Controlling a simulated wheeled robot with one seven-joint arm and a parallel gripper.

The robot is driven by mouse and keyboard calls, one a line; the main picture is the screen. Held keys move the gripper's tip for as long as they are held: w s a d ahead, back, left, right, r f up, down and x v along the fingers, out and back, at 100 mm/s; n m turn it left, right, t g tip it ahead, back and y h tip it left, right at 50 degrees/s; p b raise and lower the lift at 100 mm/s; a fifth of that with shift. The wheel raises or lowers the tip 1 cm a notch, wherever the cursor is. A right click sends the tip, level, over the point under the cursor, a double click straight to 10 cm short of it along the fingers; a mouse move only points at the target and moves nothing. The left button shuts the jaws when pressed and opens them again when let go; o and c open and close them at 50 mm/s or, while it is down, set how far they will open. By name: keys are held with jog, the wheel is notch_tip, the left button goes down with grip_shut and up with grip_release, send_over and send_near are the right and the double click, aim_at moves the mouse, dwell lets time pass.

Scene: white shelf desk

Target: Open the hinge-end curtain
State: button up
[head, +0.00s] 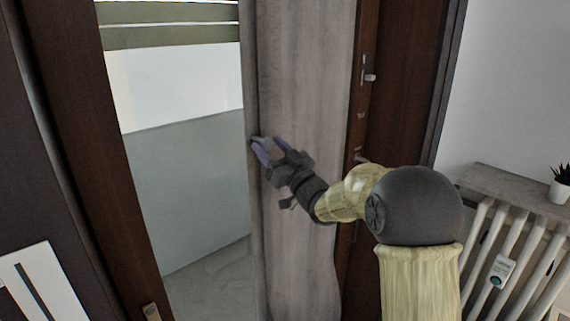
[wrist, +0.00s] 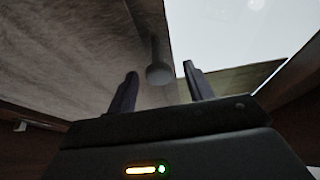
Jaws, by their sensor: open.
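A grey-brown curtain (head: 305,90) hangs full length in the middle of the head view, over part of a doorway. Its left edge borders a lighter opening. My gripper (head: 268,143) is open near that left edge at mid height, with its fingers pointing up and left. Whether a finger touches the cloth cannot be told. In the wrist view the curtain (wrist: 70,50) fills the upper left. A rounded grey end (wrist: 158,73) shows between the open fingers of my gripper (wrist: 160,77); whether it is part of the curtain is unclear.
A dark brown door frame (head: 85,130) stands left of the opening. A brown door with a handle (head: 369,76) is right of the curtain. A white radiator (head: 510,250) under a shelf (head: 515,190) with a potted plant (head: 561,188) is at the right.

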jog(key=b+v, duration=0.4)
jog(key=v, duration=1.3)
jog(key=shift+b, duration=0.35)
jog(key=shift+r, duration=0.1)
jog(key=s+d+f+m+g+h+p, duration=0.1)
jog(key=d+f+m+g+h+p, duration=0.45)
jog(key=f+h, duration=0.55)
jog(key=s+f+g+h+p, duration=0.1)
jog(key=s+f+g, duration=0.1)
jog(key=s, duration=0.4)
jog(key=s+d+f+m+g+h+p, duration=0.1)
jog(key=s+f+g+p, duration=0.1)
jog(key=s+g, duration=0.2)
jog(key=s+f+m+g+h+p, duration=0.1)
jog(key=s+g, duration=0.2)
jog(key=s, duration=0.6)
jog(key=shift+s+f, duration=0.3)
jog(key=shift+f, duration=0.1)
jog(key=shift+d+g, duration=0.15)
jog(key=shift+g, duration=0.1)
